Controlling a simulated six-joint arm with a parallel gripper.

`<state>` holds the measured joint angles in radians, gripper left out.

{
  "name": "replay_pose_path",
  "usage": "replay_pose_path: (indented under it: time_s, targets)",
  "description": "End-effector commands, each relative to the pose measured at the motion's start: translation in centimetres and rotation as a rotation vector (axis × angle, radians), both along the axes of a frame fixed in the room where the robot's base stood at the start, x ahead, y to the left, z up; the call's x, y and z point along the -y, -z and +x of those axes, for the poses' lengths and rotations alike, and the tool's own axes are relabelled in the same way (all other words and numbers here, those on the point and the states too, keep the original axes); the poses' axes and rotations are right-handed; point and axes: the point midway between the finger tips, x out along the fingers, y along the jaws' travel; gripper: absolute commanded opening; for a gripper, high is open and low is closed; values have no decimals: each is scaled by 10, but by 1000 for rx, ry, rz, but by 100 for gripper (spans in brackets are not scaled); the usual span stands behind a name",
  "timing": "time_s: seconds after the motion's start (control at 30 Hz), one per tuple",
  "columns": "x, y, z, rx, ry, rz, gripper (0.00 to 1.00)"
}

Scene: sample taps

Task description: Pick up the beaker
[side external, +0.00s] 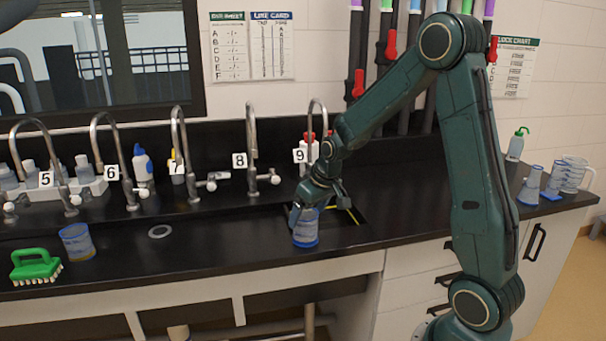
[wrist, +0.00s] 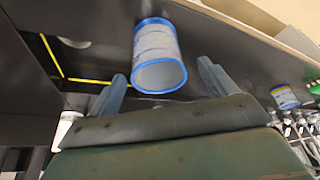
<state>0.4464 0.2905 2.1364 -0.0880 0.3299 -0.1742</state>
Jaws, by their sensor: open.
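A clear beaker with blue rims (side external: 306,232) stands upright on the black counter, near the front edge below tap 9. My gripper (side external: 320,208) is open just above it and hides part of its top. In the wrist view the beaker (wrist: 157,46) shows between and beyond the two fingertips (wrist: 162,72), nothing held. I cannot tell whether a finger touches it. A second similar beaker (side external: 77,242) stands at the left of the counter; a similar one shows at the right of the wrist view (wrist: 285,97).
A green brush (side external: 36,265) lies at the far left. Taps numbered 5 to 9 line the back, with bottles (side external: 143,168) behind. A yellow-marked recess (side external: 350,215) lies beside the beaker. More glassware (side external: 531,186) stands far right. The counter between the two beakers is mostly clear.

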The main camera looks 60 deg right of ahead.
Motion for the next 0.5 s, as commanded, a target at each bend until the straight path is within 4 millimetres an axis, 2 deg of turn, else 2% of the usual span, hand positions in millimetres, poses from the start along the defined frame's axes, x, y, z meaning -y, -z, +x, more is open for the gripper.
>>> replay_pose_path:
  time_s: [0.5]
  targets:
    - [2, 14, 4, -2, 0, 0, 84]
